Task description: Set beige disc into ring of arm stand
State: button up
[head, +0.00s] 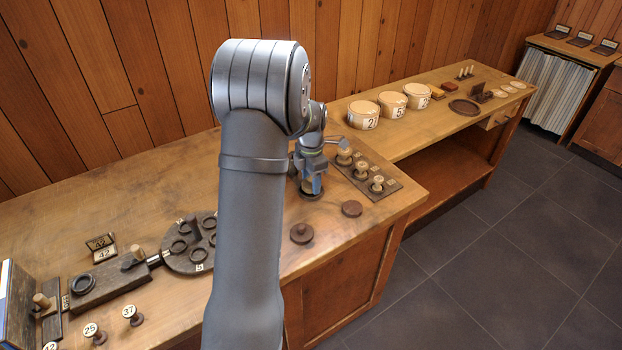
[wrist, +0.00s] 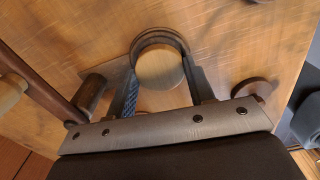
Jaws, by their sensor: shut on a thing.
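The beige disc (wrist: 160,68) shows between the fingers of my gripper (wrist: 162,90) in the wrist view, and the fingers are shut on it. The dark ring (wrist: 158,36) of the arm stand curves around the disc's far edge in that picture. I cannot tell whether the disc is seated in the ring or just above it. A dark post (wrist: 88,95) stands left of the fingers. In the head view my gripper (head: 312,182) points down over a dark round piece (head: 311,193) on the bench, and the fingers partly hide the disc there.
A dark board (head: 385,190) with several pale-topped spools stands right of my gripper. A dark knobbed disc (head: 302,233) and a flat dark disc (head: 351,209) lie near the front edge. A round dark plate with rings (head: 187,260) lies left. Numbered tubs (head: 363,115) stand farther back.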

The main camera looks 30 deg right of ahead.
aim_at(311, 183)
jog(key=shift+f, duration=0.6)
dwell(1.5)
jog(key=o, duration=1)
jog(key=shift+r, duration=0.1)
jog(key=shift+r, duration=4.15)
